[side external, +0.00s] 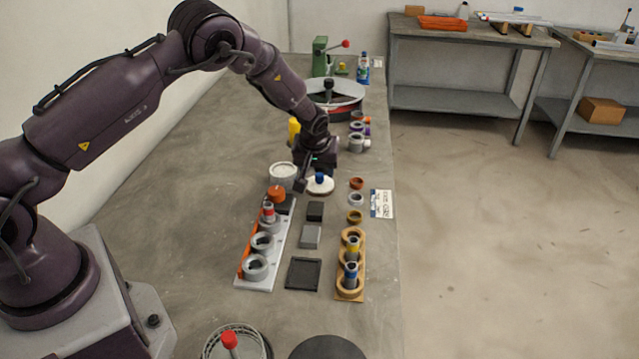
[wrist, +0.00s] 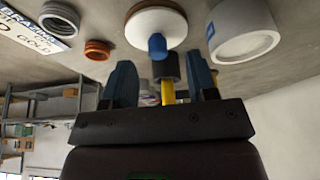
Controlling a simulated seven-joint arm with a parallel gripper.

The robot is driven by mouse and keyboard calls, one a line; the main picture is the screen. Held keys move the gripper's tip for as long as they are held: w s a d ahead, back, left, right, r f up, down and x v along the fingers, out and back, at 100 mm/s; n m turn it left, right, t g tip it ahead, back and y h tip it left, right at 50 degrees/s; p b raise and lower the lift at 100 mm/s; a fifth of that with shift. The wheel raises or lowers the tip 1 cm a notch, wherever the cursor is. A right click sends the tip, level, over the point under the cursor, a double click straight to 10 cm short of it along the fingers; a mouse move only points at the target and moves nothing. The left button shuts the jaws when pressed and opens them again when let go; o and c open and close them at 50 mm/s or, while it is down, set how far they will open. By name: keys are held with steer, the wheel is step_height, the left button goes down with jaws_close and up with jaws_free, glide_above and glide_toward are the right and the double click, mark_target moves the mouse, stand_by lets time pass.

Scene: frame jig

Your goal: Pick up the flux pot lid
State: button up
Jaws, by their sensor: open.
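The flux pot lid (side external: 320,185) is a white disc with a blue knob, lying knob up on the grey bench. In the wrist view the lid (wrist: 145,27) is at the top centre, with its blue knob (wrist: 157,45) pointing toward the finger gap; a brown edge shows behind the disc. My gripper (side external: 317,175) is just above the lid, open and empty. In the wrist view its two dark blue fingers (wrist: 160,62) stand on either side of the knob's line, apart from it. A pale round pot (side external: 283,171) stands just left of the lid; it also shows in the wrist view (wrist: 245,30).
A grey rail (side external: 262,283) with rings and a wooden rail (side external: 349,294) with rings stand nearer the camera. Loose rings (side external: 356,184) and a label card (side external: 381,204) lie to the right. A yellow object (side external: 294,128) stands behind the gripper.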

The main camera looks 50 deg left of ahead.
mark_target(319, 175)
steer(key=x, duration=0.3)
steer(key=shift+w+f, duration=0.15)
steer(key=shift+w, duration=0.05)
jaws_close()
